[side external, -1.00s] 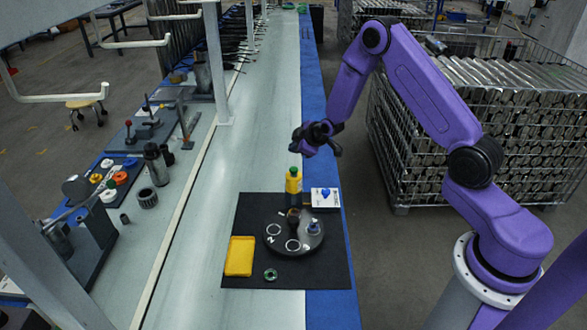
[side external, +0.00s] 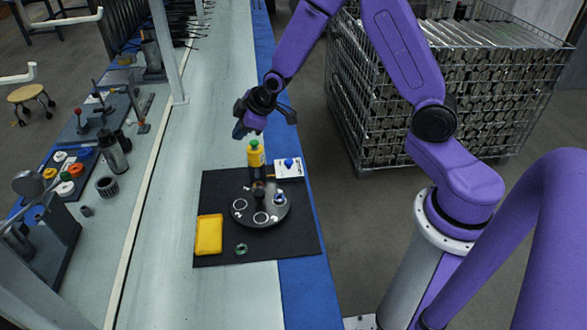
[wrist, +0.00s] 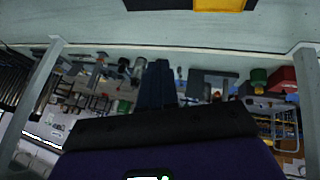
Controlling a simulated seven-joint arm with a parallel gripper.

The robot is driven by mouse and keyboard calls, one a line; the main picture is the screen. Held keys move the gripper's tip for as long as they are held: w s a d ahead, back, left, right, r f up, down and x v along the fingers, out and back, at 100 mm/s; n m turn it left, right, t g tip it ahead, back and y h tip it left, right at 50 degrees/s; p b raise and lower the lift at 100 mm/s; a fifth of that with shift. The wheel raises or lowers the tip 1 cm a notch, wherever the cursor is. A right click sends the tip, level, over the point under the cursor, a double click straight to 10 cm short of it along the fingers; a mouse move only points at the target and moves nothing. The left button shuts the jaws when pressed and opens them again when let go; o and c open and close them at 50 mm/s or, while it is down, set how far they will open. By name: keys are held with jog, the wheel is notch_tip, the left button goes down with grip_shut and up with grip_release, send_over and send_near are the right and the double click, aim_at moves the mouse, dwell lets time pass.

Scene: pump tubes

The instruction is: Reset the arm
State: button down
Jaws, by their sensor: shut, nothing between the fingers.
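My gripper (side external: 239,131) is shut and empty in the side external view. It hangs above the work surface, a little left of and above a yellow bottle with a green cap (side external: 256,156), apart from it. In the wrist view the dark closed fingers (wrist: 158,84) show with nothing between them. Below, a black mat (side external: 300,238) bears a round dark plate (side external: 242,193) with pale rings and small parts on it.
On the mat are a yellow tray (side external: 209,235) and a green ring (side external: 241,249). A white box with a blue part (side external: 288,168) stands beside the bottle. Tools and a stand (side external: 52,232) line the left. A metal cage (side external: 470,90) stands behind my arm.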

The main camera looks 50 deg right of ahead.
jog(key=s+a+r+n+g, duration=0.1)
jog(key=s+a+r+g, duration=0.2)
jog(key=s, duration=0.6)
jog(key=s+a+r+n+g, duration=0.1)
jog(key=s+a+r, duration=0.3)
jog(key=s, duration=0.5)
jog(key=s+d+r+g, duration=0.1)
jog(key=s+d+r, duration=0.1)
jog(key=s, duration=0.7)
jog(key=s+d+r+n+g+h, duration=0.1)
jog(key=s+d+r, duration=0.1)
jog(key=s, duration=0.7)
jog(key=shift+s+d, duration=0.4)
jog(key=shift+d, duration=0.45)
